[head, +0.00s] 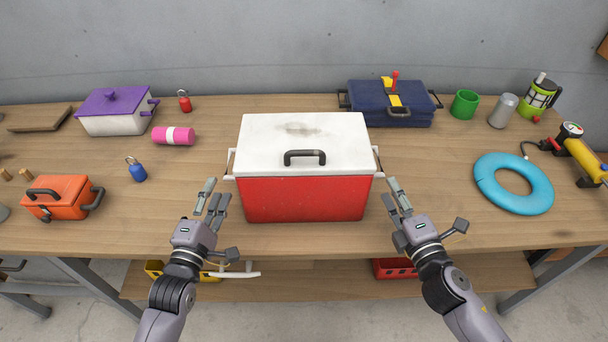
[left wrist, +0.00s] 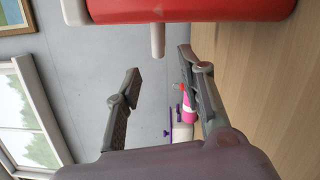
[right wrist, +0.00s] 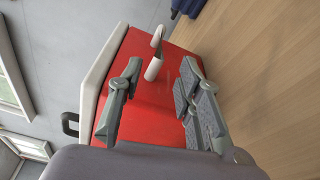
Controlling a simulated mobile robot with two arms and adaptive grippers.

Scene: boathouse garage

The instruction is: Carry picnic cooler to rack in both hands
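The picnic cooler (head: 305,198) is a red box with a white lid (head: 262,140) and a black lid handle. It stands upright on the wooden workbench, with a white side handle at each end. My left gripper (head: 212,196) is open and empty, just left of the cooler; in the left wrist view the white handle end (left wrist: 157,40) shows ahead, between the finger lines. My right gripper (head: 398,197) is open, just right of the cooler; in the right wrist view its fingers are apart near the white handle (right wrist: 154,66). Neither gripper visibly holds the cooler. I cannot make out a rack.
The workbench (head: 420,160) holds a purple-lidded pot (head: 115,118), pink roll (head: 173,136), blue padlock (head: 136,170), orange box (head: 62,198), navy toolbox (head: 392,105), blue ring (head: 513,183) and yellow pump (head: 582,156). Bare bench lies on both sides of the cooler. A lower shelf (head: 320,280) runs beneath.

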